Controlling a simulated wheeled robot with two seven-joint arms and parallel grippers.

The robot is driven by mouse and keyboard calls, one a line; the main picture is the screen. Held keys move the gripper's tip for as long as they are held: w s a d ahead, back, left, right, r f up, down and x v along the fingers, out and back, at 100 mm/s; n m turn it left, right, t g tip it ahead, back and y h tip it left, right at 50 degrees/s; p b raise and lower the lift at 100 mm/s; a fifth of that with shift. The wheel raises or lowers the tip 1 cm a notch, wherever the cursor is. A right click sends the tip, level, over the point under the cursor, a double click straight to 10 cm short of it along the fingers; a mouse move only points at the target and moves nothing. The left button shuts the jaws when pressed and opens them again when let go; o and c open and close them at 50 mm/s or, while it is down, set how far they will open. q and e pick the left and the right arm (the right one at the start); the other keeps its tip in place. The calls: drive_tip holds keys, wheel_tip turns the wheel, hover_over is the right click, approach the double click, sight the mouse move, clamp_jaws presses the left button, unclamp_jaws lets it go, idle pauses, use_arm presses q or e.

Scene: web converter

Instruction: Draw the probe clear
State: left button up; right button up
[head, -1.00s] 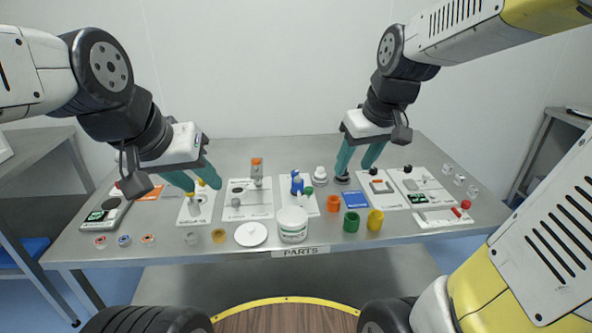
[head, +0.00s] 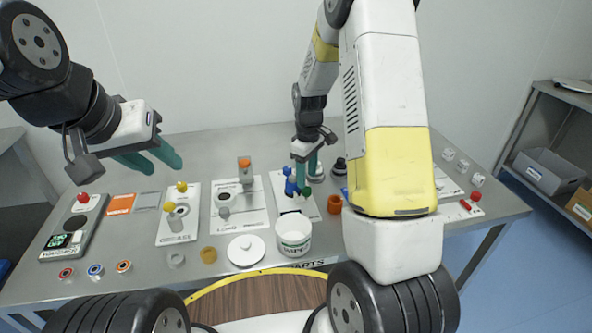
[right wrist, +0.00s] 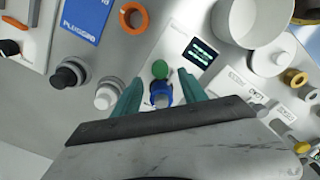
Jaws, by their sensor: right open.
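A blue part (head: 289,186) stands upright on a white board (head: 314,212) at the middle of the table, with a green knob (head: 308,188) next to it. I cannot tell for certain which piece is the probe. My right gripper (head: 306,175) is low over this board. In the right wrist view its teal fingers (right wrist: 158,92) are apart, one on each side of the blue part (right wrist: 161,96); contact is not clear. The green knob (right wrist: 160,69) lies just beyond the fingertips. My left gripper (head: 156,163) is open and empty above the left back of the table.
A white tub (head: 294,240) and a white lid (head: 246,250) stand in front. An orange ring (head: 334,204) is right of the board; black and white knobs (right wrist: 70,75) (right wrist: 107,96) are close by. My right arm hides much of the table's right side.

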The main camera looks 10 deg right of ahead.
sight(307, 188)
drive_tip(key=shift+f, duration=2.15)
clamp_jaws()
